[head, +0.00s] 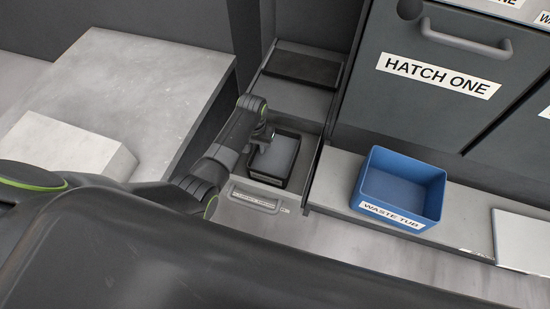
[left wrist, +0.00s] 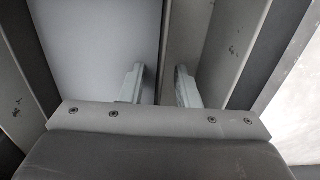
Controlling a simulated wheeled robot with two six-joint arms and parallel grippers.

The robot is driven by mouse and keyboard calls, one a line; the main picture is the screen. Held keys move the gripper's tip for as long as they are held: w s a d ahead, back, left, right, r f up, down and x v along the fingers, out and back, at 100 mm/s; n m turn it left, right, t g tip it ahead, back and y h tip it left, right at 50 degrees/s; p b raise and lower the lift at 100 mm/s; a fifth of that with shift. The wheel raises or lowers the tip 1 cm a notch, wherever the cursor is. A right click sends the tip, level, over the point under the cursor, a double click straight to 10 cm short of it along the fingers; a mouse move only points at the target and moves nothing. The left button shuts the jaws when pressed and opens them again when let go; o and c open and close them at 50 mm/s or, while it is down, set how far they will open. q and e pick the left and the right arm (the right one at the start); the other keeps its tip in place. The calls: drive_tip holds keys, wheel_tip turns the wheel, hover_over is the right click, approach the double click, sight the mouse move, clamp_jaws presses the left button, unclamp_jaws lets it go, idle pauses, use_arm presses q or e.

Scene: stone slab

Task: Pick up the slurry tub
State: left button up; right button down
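The slurry tub (head: 291,164) is a small dark rectangular tub with a smooth grey filling. It sits in an open drawer (head: 314,128) in the middle of the head view. My left gripper (head: 262,143) reaches down at the tub's left side and hides part of that edge. In the left wrist view the two fingers (left wrist: 160,88) are apart. The left finger is over the pale grey filling (left wrist: 100,45) and the right one is by a grey wall strip. I cannot tell whether they touch the rim. My right gripper is not in view.
A blue waste tub (head: 405,185) stands on a ledge to the right, below the panel marked hatch one (head: 440,75). A dark flat piece (head: 303,67) lies at the drawer's back. A stone slab table (head: 130,85) with a pale block (head: 65,150) is left.

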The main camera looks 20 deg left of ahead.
sight(252, 155)
use_arm(q)
clamp_jaws()
drive_tip(key=shift+r, duration=0.2)
idle(0.3)
drive_tip(key=shift+w+r, duration=0.1)
drive_tip(key=shift+r, duration=0.15)
drive_tip(key=shift+s+r, duration=0.2)
drive_tip(key=s, duration=0.3)
drive_tip(key=shift+s, duration=0.35)
wheel_tip(252, 155, up, 14)
drive_tip(key=p, duration=0.1)
drive_tip(key=shift+p, duration=0.4)
